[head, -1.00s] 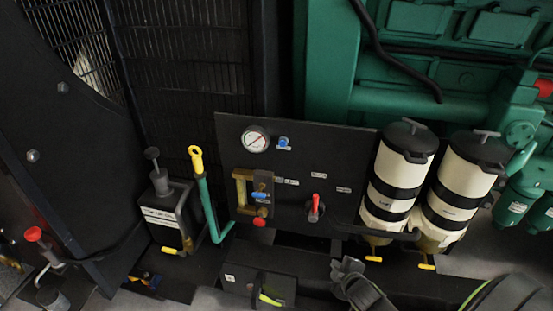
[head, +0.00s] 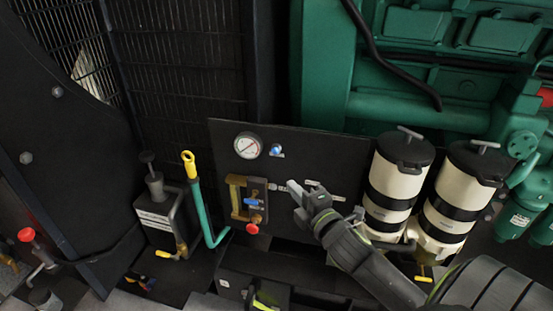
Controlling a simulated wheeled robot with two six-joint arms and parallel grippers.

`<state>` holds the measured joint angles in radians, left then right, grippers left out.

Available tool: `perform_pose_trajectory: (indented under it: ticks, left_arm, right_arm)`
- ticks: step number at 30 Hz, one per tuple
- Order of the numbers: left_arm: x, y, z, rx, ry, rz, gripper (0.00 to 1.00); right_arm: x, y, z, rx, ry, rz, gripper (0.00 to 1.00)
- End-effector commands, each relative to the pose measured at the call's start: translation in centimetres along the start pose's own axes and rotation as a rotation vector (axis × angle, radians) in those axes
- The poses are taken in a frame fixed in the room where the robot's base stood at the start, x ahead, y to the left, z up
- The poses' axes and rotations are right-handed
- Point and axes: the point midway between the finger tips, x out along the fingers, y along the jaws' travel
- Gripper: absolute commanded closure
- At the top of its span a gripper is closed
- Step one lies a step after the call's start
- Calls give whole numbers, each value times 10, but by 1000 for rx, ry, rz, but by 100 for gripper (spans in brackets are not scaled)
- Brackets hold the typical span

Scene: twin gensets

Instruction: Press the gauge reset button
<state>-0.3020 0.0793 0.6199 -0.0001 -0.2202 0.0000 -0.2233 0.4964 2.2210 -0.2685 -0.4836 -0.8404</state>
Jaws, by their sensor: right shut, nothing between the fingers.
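A small blue button (head: 276,150) sits on the black panel (head: 325,147), just right of a round white-faced gauge (head: 248,146). I take it to be the gauge reset button; its label is too small to read. My right gripper (head: 293,188) is shut and empty. It is in front of the panel, below and slightly right of the blue button, with its fingers pointing up and left. It appears apart from the button, which is fully visible.
A brass sight-glass fitting (head: 236,196) with blue and red knobs is left of my gripper. Two white-and-black filter canisters (head: 401,171) (head: 452,196) stand right. A teal pipe with a yellow top (head: 203,205) rises left. My right arm hides the panel's lower right.

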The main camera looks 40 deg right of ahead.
Motion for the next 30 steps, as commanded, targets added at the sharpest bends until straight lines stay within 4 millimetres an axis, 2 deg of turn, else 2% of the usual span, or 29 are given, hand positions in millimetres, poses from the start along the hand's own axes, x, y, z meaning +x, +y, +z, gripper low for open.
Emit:
perform_pose_trajectory:
  ticks: [6,10,26,30]
  left_arm:
    - [-1,-2,-1,1,2,-2,64]
    - [-4,-2,-2,1,2,-2,64]
    - [-29,-4,-5,1,3,-1,64]
    - [-34,-4,-6,1,3,-1,64]
  right_arm:
    - [2,0,0,2,-1,-1,100]
    - [12,1,0,2,-2,-1,100]
    - [103,2,0,4,-1,-2,100]
    - [116,1,16,-1,-1,-3,100]
